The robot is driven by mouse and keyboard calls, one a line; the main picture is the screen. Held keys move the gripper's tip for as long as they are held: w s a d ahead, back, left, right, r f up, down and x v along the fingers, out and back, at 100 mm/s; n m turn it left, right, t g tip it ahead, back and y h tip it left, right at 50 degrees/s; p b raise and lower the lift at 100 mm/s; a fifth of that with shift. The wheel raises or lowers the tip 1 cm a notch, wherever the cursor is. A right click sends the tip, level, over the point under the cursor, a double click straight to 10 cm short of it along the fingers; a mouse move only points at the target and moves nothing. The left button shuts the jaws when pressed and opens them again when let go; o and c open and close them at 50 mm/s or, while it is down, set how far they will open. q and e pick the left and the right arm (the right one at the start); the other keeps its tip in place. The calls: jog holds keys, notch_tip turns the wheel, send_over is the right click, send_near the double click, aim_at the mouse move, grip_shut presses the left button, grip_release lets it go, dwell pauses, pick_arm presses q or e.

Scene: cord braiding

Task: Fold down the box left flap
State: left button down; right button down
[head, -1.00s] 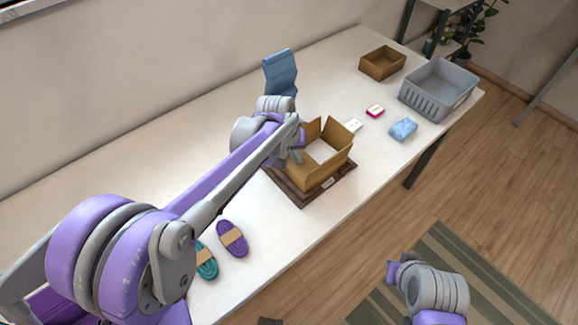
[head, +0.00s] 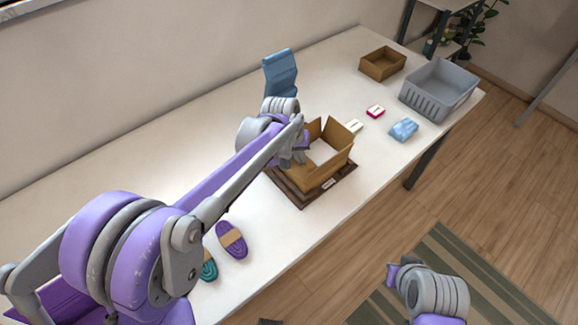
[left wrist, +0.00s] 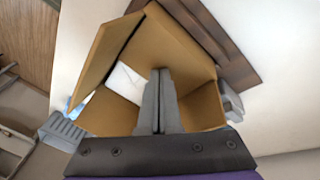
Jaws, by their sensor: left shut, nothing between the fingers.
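The open cardboard box (head: 322,177) stands on a dark brown board (head: 302,198) on the table, with a white item (head: 320,151) inside. Flaps at the box's far side stand up. My left gripper (head: 299,158) is at the box's left edge, and its arm hides that side, so the left flap cannot be made out in the head view. In the left wrist view the shut, empty fingers (left wrist: 160,75) reach over the box (left wrist: 165,45), and one flap (left wrist: 102,60) sticks out at the upper left. My right gripper (head: 393,275) is low over the floor, away from the table.
A small brown box (head: 382,64) and a grey basket (head: 425,100) stand at the far end. A blue packet (head: 404,129), a pink item (head: 375,112) and a blue stand (head: 280,74) are nearby. Purple (head: 232,240) and teal (head: 209,268) cord bundles lie in front.

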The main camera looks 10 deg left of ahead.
pick_arm(q)
jog(key=shift+f, duration=0.25)
jog(key=shift+r, duration=0.1)
pick_arm(e)
jog(key=shift+s+f, duration=0.1)
pick_arm(q)
jog(key=shift+r, duration=0.1)
jog(key=shift+s+a+r, duration=0.1)
jog(key=shift+r, duration=0.35)
pick_arm(e)
jog(key=shift+r, duration=0.4)
